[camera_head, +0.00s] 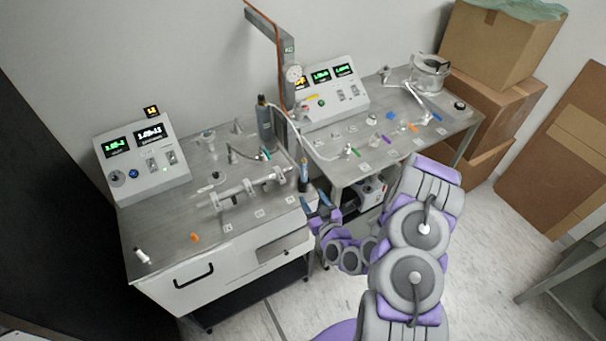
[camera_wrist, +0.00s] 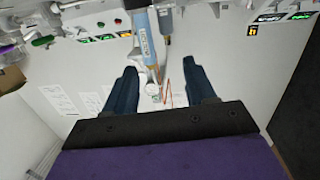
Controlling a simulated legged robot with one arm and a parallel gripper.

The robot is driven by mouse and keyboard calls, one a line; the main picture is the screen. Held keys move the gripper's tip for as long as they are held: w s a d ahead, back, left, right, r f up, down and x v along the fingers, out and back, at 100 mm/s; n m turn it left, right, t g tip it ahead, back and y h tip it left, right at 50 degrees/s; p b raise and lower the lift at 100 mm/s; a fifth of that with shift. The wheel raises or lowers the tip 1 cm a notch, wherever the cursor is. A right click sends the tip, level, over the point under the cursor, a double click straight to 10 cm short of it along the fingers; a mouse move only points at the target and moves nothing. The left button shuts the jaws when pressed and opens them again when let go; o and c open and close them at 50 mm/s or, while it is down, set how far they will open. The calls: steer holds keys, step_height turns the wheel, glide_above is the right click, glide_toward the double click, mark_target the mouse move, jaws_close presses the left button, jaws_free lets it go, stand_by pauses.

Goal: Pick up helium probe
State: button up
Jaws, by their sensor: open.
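A slim blue cylinder with a pale label (camera_head: 304,175), which looks like the helium probe, stands upright at the right edge of the left bench. In the wrist view the blue cylinder (camera_wrist: 143,40) shows a brass-coloured end and lies just beyond the fingertips, nearer the left finger. Its label is too small to read. My gripper (camera_head: 322,208) is low and to the right of it, by the bench edge. In the wrist view my gripper (camera_wrist: 159,66) is open, with its dark blue fingers apart and nothing between them.
A grey cylinder (camera_head: 265,120) with a hose stands behind. A glass and metal tube assembly (camera_head: 245,188) lies on the left bench (camera_head: 150,215). A post with a gauge (camera_head: 294,73) rises between the benches. The right bench (camera_head: 420,135) holds small coloured parts. Cardboard boxes (camera_head: 490,45) stand right.

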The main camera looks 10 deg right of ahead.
steer(key=s+d+m+h, duration=0.1)
steer(key=d, duration=0.1)
steer(key=t+b, duration=0.1)
steer(key=b, duration=0.8)
glide_toward(305, 170)
steer(key=w, duration=0.3)
steer(key=w+b, duration=0.1)
steer(key=b, duration=0.1)
steer(key=a+b, duration=0.1)
steer(key=b, duration=0.1)
steer(key=shift+w+f, duration=0.25)
steer(key=shift+w, duration=0.15)
steer(key=shift+w+a+b, duration=0.1)
steer(key=shift+w+b, duration=0.15)
steer(key=shift+b, duration=0.7)
steer(key=shift+w+b, duration=0.15)
steer(key=shift+b, duration=0.3)
steer(key=shift+w+d+r, duration=0.15)
steer(key=shift+w+d, duration=0.1)
steer(key=shift+w, duration=1)
steer(key=shift+w+a+r+b, duration=0.1)
steer(key=shift+w+a+b, duration=0.15)
steer(key=shift+w+b, duration=0.25)
steer(key=w, duration=0.1)
steer(key=w+b, duration=0.1)
steer(key=w, duration=0.1)
steer(key=shift+a, duration=0.35)
steer(key=shift+w, duration=0.6)
steer(key=shift+d, duration=0.1)
